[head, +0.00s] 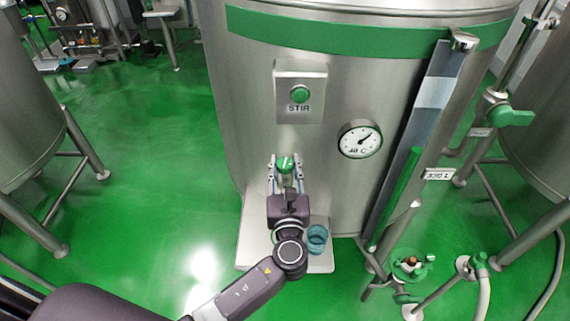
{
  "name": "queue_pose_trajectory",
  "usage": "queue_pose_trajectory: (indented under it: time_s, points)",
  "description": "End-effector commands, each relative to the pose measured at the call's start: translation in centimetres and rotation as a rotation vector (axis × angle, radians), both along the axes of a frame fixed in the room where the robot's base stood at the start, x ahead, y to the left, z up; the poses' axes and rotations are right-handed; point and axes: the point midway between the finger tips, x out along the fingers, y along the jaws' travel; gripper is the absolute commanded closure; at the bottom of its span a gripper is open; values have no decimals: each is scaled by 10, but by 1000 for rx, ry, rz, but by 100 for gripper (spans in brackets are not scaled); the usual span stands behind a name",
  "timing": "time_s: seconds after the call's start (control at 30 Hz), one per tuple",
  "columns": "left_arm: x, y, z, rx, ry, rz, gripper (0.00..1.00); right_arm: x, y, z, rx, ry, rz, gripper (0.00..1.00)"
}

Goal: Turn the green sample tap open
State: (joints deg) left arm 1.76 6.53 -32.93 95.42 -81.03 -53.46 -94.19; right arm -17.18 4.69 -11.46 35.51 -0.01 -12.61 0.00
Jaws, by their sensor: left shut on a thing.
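The green sample tap (285,163) sticks out low on the front of the big steel tank (240,110), below the STIR button. My left gripper (286,172) is at the tap, with one finger on each side of the green handle. It is shut on the handle. The tap's spout and body are hidden behind my gripper and wrist. My right gripper is not in view.
A small shelf (248,243) under the tap holds a blue cup (317,238), just right of my wrist. A STIR button (299,94), a dial gauge (360,139) and a level tube (408,175) are on the tank. Green floor (140,160) is clear to the left.

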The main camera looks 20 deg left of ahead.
Motion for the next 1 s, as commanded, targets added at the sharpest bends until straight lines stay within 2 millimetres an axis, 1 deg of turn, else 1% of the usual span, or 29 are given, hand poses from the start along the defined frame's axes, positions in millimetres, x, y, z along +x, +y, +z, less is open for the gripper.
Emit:
queue_pose_trajectory:
  time_s: [0.2,0.4,0.93,0.97,1.0]
  points:
    - [1,-1,-1,-2,0,122,93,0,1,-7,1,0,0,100]
    - [1,0,-1,1,-1,183,93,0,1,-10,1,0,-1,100]
    - [0,1,0,1,-1,207,93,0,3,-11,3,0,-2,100]
    - [0,1,0,0,-1,207,68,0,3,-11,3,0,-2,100]
    - [0,1,0,0,-1,207,64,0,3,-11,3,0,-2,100]
